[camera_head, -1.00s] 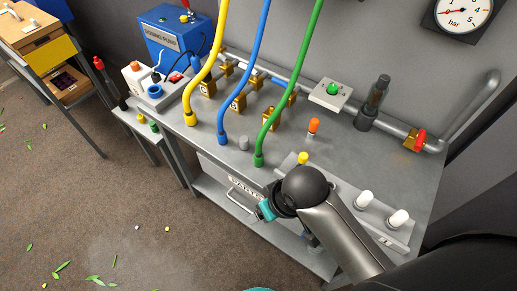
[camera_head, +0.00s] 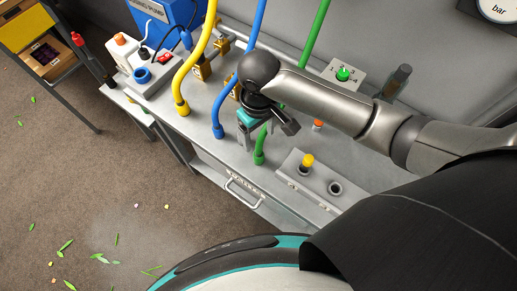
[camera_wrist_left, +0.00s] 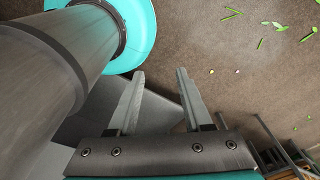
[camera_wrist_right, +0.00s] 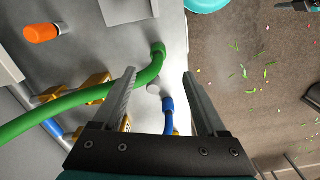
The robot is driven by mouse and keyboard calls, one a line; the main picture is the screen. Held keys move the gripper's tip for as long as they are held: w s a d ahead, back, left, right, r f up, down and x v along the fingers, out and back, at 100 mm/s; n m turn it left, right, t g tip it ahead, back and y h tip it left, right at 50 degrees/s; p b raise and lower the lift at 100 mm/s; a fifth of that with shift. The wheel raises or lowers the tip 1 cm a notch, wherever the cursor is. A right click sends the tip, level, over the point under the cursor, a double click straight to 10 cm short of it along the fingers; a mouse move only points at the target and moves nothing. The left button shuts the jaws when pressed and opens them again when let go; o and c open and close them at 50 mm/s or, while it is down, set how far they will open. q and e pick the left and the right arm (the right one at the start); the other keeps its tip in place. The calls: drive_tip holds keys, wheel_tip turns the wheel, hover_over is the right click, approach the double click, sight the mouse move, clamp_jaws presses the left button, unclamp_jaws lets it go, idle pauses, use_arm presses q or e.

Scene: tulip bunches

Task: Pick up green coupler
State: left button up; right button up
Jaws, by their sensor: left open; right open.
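The green coupler (camera_head: 259,158) is the lower end of the green hose (camera_head: 318,35) and stands on the grey bench. In the right wrist view the green coupler (camera_wrist_right: 159,52) shows just beyond the fingertips, between their lines. My right gripper (camera_head: 266,138) is open and empty, slightly above and behind the coupler in the head view; its spread fingers also show in the right wrist view (camera_wrist_right: 159,74). I cannot tell the exact height gap. My left gripper (camera_wrist_left: 160,75) is open and empty above the floor, seen only in the left wrist view.
The blue hose (camera_head: 218,130) and yellow hose (camera_head: 181,105) end left of the green one. A grey block (camera_head: 310,185) with a yellow knob (camera_head: 308,160) lies to the right. An orange cap (camera_wrist_right: 40,33) and brass fittings (camera_wrist_right: 98,82) are near. A drawer handle (camera_head: 245,190) juts at the front.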

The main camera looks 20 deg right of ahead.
hover_over(259, 151)
drive_tip(key=f, duration=0.4)
drive_tip(key=shift+s+a+f, duration=0.1)
drive_tip(key=shift+s, duration=0.25)
wheel_tip(259, 151, down, 2)
drive_tip(key=shift+w+f+b, duration=0.1)
drive_tip(key=shift+f+b, duration=0.05)
drive_tip(key=shift+b, duration=0.25)
drive_tip(key=shift+f, duration=0.8)
drive_tip(key=f, duration=0.2)
drive_tip(key=f+b, duration=0.1)
drive_tip(key=shift+w+f, duration=0.15)
drive_tip(key=shift+w, duration=0.1)
drive_tip(key=shift+f, duration=0.45)
use_arm(q)
drive_tip(key=shift+s+a+f, duration=0.15)
drive_tip(key=shift+s+f, duration=0.1)
drive_tip(key=shift+f, duration=0.25)
drive_tip(key=shift+s+a+f, duration=0.15)
drive_tip(key=shift+s+f, duration=0.1)
drive_tip(key=shift+f, duration=0.25)
use_arm(e)
drive_tip(key=shift+c, duration=0.6)
use_arm(q)
drive_tip(key=shift+s, duration=0.1)
use_arm(e)
clamp_jaws()
